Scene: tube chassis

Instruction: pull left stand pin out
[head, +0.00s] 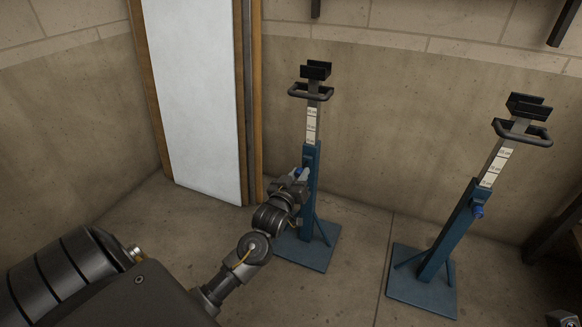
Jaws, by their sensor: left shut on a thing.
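The left stand (310,160) is a blue upright post with a grey inner tube, a scale label, a dark ring handle and a black U-shaped head. It stands upright on a blue base plate. My left gripper (299,177) reaches the front left side of its post, near the top of the blue tube. It is shut on the blue stand pin (297,171), which is mostly hidden by the gripper. I cannot tell how far the pin sits in the post.
A similar right stand (448,232) with its own blue pin (477,210) stands to the right. A white door panel (194,95) with a wooden frame is behind on the left. A concrete wall is close behind. The floor between the stands is clear.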

